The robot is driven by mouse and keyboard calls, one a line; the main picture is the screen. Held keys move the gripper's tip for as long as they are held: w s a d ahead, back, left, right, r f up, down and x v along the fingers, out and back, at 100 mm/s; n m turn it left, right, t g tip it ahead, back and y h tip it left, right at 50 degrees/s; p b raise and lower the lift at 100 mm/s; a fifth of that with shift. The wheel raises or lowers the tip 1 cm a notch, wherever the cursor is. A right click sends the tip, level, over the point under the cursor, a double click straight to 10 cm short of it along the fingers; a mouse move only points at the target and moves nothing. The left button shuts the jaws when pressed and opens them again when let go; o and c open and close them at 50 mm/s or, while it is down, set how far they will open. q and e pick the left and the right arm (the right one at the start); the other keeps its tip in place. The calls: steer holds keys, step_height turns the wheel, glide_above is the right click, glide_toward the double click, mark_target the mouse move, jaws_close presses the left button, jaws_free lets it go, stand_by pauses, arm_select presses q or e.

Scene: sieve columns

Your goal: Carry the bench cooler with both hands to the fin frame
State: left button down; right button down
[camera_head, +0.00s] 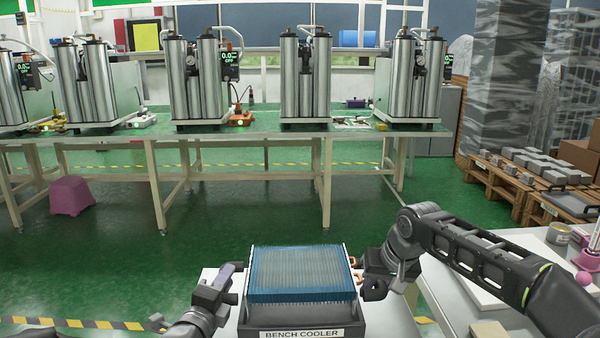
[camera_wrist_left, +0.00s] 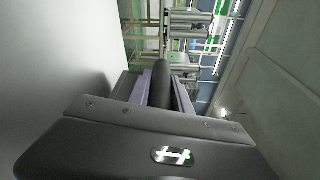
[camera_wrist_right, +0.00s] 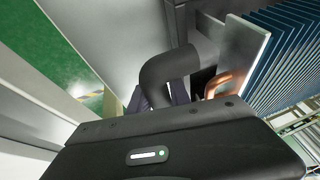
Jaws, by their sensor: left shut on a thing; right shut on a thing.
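The bench cooler (camera_head: 301,334) is a dark base with a white name label, carrying a block of blue fins (camera_head: 300,274) between pale side plates. Copper pipe bends show on its right side. My left gripper (camera_head: 226,284) is shut on its left side handle; the black handle (camera_wrist_left: 160,82) shows between the fingers in the left wrist view. My right gripper (camera_head: 372,286) is shut on its right handle, a bent black bar (camera_wrist_right: 163,75) in the right wrist view. The cooler's underside is hidden. I cannot make out which thing is the fin frame.
A bench (camera_head: 255,128) with several steel column units stands across the green floor. A purple stool (camera_head: 70,196) is at left. Pallets (camera_head: 520,190) with grey blocks stand at right. A can (camera_head: 558,233) stands at near right.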

arm_select(q)
steer(key=shift+s+a+r, duration=0.1)
steer(key=shift+r, duration=0.2)
arm_select(e)
steer(key=shift+s+d+r, duration=0.1)
steer(key=shift+r, duration=0.15)
